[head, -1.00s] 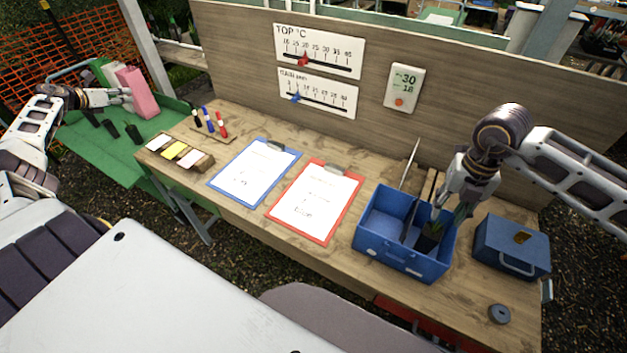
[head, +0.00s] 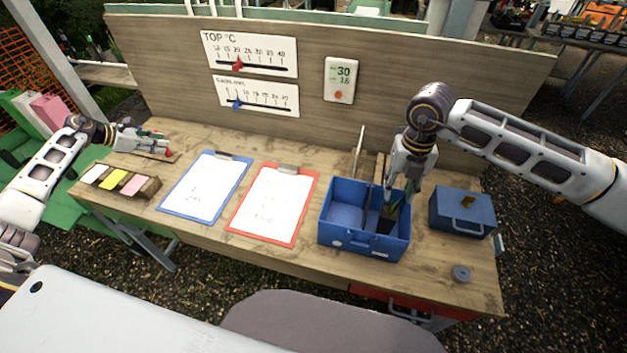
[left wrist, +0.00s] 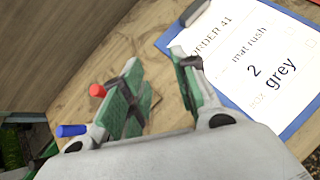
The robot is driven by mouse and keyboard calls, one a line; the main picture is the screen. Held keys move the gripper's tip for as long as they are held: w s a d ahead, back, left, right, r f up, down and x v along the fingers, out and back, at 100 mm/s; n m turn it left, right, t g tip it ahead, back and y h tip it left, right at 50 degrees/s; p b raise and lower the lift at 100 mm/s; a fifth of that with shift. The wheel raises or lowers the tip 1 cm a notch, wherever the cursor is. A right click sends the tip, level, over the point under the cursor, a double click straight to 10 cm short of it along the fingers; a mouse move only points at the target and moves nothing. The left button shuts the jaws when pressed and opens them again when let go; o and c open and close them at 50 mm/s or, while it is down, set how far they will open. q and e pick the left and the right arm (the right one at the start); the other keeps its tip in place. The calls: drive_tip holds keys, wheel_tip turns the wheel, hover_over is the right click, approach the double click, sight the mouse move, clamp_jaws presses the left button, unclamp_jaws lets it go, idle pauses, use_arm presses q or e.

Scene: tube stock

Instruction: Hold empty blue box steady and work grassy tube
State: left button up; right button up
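An open blue box (head: 362,247) stands on the bench in the head view, with a dark divider across it. Its left compartment looks empty. A dark tube with green grassy leaves (head: 386,222) is in the right compartment, slightly tilted. My right gripper (head: 400,192) reaches down at the leaves over this compartment; whether its fingers are closed on the tube is unclear. My left gripper (head: 158,143) is over the bench's left end by the markers, far from the box. In the left wrist view its green-padded fingers (left wrist: 160,100) are apart, with nothing clearly held.
A blue case (head: 462,212) with a handle stands right of the box, with a dark round disc (head: 461,273) in front. Blue (head: 205,187) and red (head: 273,205) clipboards lie left of the box. A card holder (head: 120,182) is at the left. A board with gauges (head: 250,55) rises behind.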

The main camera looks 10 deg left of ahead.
use_arm(q)
drive_tip(key=w+d+f+m+g+h, duration=0.1)
drive_tip(key=w+d+m+g, duration=0.15)
drive_tip(key=d, duration=0.65)
drive_tip(key=w+d+f+m+g+h, duration=0.15)
drive_tip(key=d+m, duration=0.25)
drive_tip(key=d, duration=0.5)
wheel_tip(320, 180, up, 8)
drive_tip(key=m+g+y, duration=0.4)
drive_tip(key=m+y, duration=0.3)
drive_tip(key=m, duration=1.6)
hover_over(325, 211)
drive_tip(key=w, duration=0.1)
drive_tip(key=shift+a+f, duration=0.1)
drive_tip(key=shift+f, duration=0.05)
drive_tip(key=shift+f, duration=0.2)
drive_tip(key=shift+f, duration=6.75)
